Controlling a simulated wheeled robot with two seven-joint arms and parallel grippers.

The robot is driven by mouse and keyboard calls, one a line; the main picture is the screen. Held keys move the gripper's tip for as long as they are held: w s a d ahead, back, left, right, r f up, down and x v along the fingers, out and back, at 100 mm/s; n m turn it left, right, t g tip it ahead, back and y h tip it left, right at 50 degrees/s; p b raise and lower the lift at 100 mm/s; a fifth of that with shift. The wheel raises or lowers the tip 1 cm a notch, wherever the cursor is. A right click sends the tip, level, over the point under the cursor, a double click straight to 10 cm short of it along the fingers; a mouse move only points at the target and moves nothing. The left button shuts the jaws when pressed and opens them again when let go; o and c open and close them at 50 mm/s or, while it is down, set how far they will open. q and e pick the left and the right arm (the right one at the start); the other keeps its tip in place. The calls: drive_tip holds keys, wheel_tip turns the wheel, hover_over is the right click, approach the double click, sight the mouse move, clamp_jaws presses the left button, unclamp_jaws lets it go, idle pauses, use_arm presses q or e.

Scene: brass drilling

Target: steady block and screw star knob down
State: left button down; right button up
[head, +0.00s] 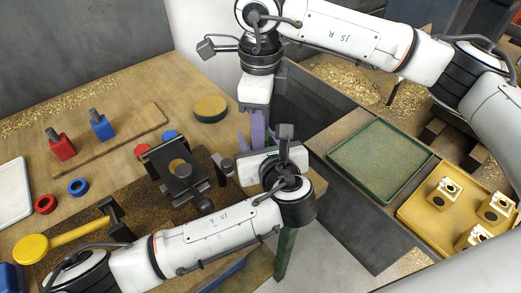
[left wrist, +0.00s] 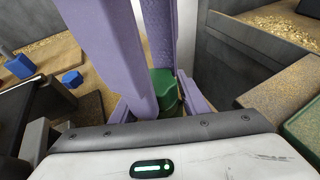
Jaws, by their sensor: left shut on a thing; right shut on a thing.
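My right gripper (head: 259,138) points straight down with its purple fingers shut. Its tall fingers also show in the left wrist view (left wrist: 155,45), close around a green star knob (left wrist: 162,84). My left gripper (head: 268,162) is low beside the right fingertips, and its body hides its fingers in the head view. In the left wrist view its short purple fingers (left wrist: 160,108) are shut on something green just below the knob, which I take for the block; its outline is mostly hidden. The knob and block are hidden in the head view. Whether the knob touches the block cannot be told.
A dark fixture (head: 199,184) stands just left of the grippers. Red and blue pieces lie farther left, with a yellow-headed mallet (head: 33,248) in front. An empty green tray (head: 421,154) and a yellow tray (head: 414,212) with several brass blocks lie to the right.

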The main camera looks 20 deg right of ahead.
drive_tip(key=o, duration=1.1)
drive_tip(key=shift+o, duration=0.2)
drive_tip(key=shift+r, duration=0.15)
drive_tip(key=shift+r, duration=2.15)
drive_tip(key=shift+c, duration=1.4)
drive_tip(key=n, duration=0.1)
drive_tip(key=r+n, duration=0.1)
drive_tip(key=n, duration=0.2)
drive_tip(key=shift+r, duration=0.25)
drive_tip(key=n, duration=0.2)
drive_tip(key=r+n, duration=0.1)
drive_tip(key=n, duration=0.1)
drive_tip(key=r+n, duration=0.1)
drive_tip(key=shift+n, duration=0.4)
